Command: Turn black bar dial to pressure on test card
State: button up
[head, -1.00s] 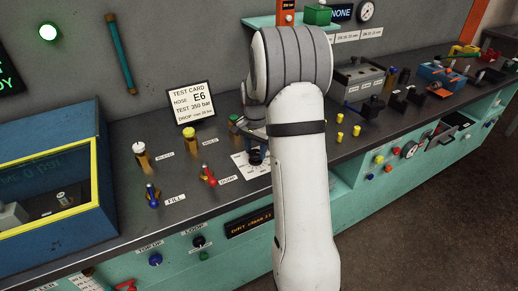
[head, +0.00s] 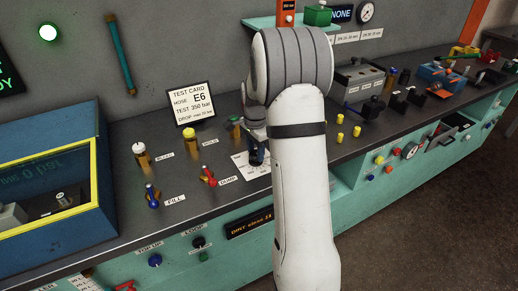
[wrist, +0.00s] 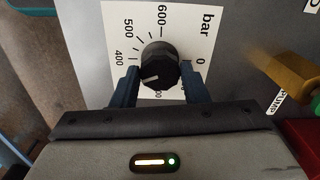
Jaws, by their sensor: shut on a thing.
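The black bar dial (wrist: 160,66) is a ribbed round knob on a white scale plate (wrist: 116,22), marked "bar", 0, 400, 500 and 600 in the wrist view. Other numbers are partly hidden. A pale pointer mark on the knob faces lower left, roughly below the 400 label; its exact reading is unclear. My gripper (wrist: 160,72) is shut on the knob, one finger on each side. In the head view my gripper (head: 257,152) is over the plate (head: 243,165), and the knob is hidden. The test card (head: 194,103) reads hose E6, test apparently 350 bar.
Red (head: 208,176) and blue (head: 152,197) valve handles stand left of my gripper, with yellow-topped (head: 189,134) and white-topped (head: 140,153) posts behind. A green-topped post (head: 234,127) is close behind my gripper.

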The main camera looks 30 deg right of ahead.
aim_at(256, 153)
jog(key=shift+w+d+r, duration=0.15)
jog(key=o, duration=0.7)
jog(key=shift+c, duration=0.2)
jog(key=o, duration=0.3)
notch_tip(256, 153, up, 8)
jog(key=shift+f, duration=0.2)
